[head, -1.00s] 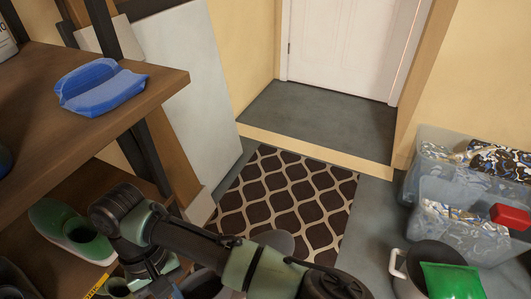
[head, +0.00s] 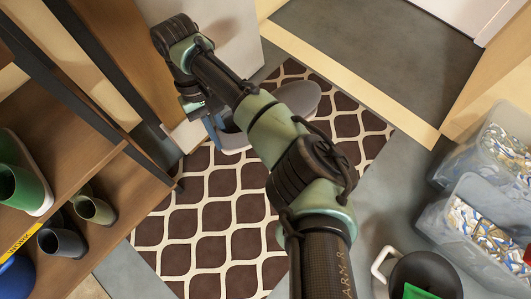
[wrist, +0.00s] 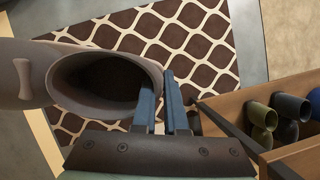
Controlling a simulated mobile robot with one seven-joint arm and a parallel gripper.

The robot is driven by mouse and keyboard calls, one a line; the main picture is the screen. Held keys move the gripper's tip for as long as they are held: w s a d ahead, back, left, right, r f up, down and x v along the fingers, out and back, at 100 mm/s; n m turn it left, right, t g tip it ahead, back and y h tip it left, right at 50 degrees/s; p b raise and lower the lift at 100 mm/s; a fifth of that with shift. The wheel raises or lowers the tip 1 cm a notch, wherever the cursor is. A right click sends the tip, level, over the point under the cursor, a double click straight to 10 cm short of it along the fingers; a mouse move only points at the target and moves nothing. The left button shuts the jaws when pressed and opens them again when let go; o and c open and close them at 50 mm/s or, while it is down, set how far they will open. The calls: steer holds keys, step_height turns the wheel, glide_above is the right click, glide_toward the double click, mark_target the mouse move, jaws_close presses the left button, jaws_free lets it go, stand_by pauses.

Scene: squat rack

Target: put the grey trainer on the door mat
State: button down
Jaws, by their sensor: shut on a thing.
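The grey trainer (head: 300,97) is partly behind my arm in the head view, over the far part of the door mat (head: 205,225). In the wrist view the trainer (wrist: 28,75) lies at the left, its dark opening facing the camera. My gripper (wrist: 162,88) is shut on the trainer's rim at the right of that opening. The brown and cream patterned mat (wrist: 215,45) shows behind it. I cannot tell whether the sole touches the mat. In the head view my gripper (head: 203,116) is partly hidden by my own arm.
A wooden shoe rack (head: 105,190) with several shoes, including a green one (head: 22,180), stands at the left. Clear plastic bins (head: 480,215) and a pot (head: 425,275) are at the right. A step (head: 370,50) lies beyond the mat, whose near part is clear.

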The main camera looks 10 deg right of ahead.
steer(key=w+d+f+n+t+h+b, duration=0.1)
steer(key=w+f+n+t+b, duration=0.15)
steer(key=f+n, duration=0.45)
steer(key=w+d+f+n+t+h+b, duration=0.15)
steer(key=f+n+b, duration=0.25)
steer(key=f, duration=0.8)
steer(key=s+d+f+n+t+b, duration=0.25)
steer(key=s+d+f+n, duration=0.35)
steer(key=f, duration=0.3)
steer(key=s+d+f+n+t+b, duration=0.1)
steer(key=s+d+f+n+b, duration=0.2)
steer(key=s+d+f+n, duration=0.35)
steer(key=shift+m, duration=0.95)
steer(key=f+b, duration=0.3)
steer(key=f, duration=0.1)
steer(key=s+f+b, duration=0.1)
steer(key=f+b, duration=0.2)
steer(key=f, duration=0.1)
steer(key=f+b, duration=0.3)
steer(key=f, duration=0.1)
steer(key=shift+s+f, duration=0.2)
steer(key=shift+r, duration=0.1)
